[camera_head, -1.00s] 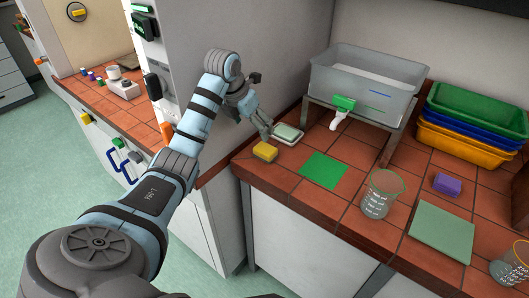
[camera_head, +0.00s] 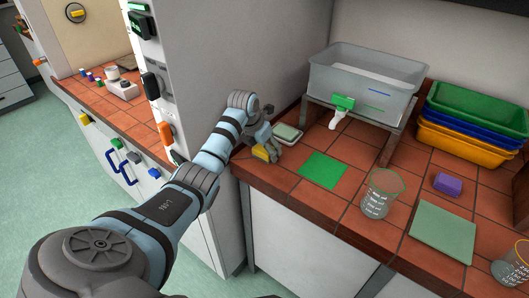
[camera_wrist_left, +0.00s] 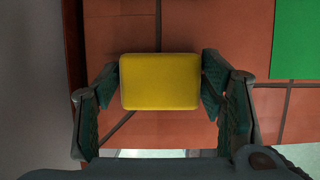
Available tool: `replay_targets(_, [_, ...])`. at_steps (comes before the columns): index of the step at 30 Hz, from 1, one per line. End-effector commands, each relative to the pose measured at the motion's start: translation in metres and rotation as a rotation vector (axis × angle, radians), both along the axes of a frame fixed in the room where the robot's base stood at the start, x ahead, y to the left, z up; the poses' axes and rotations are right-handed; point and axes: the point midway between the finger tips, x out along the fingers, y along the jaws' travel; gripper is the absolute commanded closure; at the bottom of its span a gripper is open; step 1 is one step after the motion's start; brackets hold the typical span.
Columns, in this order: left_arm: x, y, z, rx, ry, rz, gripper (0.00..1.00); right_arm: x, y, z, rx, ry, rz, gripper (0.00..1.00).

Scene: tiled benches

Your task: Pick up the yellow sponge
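The yellow sponge (camera_wrist_left: 160,82) lies on the red tiled bench near its left end. It also shows in the head view (camera_head: 264,152), partly covered by my gripper. My left gripper (camera_head: 268,149) is down over it. In the left wrist view my left gripper (camera_wrist_left: 160,86) has one finger at each side of the sponge, very close to its short ends. The fingers are spread about the sponge's width, and I see no clear squeeze on it. My right gripper is not in view.
A soap dish (camera_head: 287,134) stands just behind the sponge. A green mat (camera_head: 323,169) lies to the right, with a glass beaker (camera_head: 382,194) beyond it. A grey tub (camera_head: 364,80) stands on a rack behind. A white wall panel (camera_head: 205,60) rises at left.

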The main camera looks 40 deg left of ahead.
Motion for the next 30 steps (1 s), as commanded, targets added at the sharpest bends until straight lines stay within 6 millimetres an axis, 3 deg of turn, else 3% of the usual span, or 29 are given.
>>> replay_targets(1, [0.000,0.000,0.000,0.000,0.000,0.000,0.50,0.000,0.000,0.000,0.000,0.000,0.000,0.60])
replay_targets(3, [0.000,0.000,0.000,0.000,0.000,0.000,0.61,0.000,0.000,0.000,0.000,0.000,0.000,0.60])
replay_targets(12, [0.000,0.000,0.001,0.000,-0.001,0.000,0.61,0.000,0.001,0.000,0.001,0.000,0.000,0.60])
replay_targets(17, [0.001,0.000,0.016,0.000,-0.003,0.000,0.61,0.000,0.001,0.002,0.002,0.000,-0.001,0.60])
replay_targets(20, [0.001,0.000,0.037,0.000,-0.004,0.000,0.61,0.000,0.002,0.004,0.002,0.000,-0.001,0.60])
replay_targets(30, [0.001,0.000,0.161,-0.002,-0.005,0.000,0.61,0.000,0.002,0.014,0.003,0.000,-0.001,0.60])
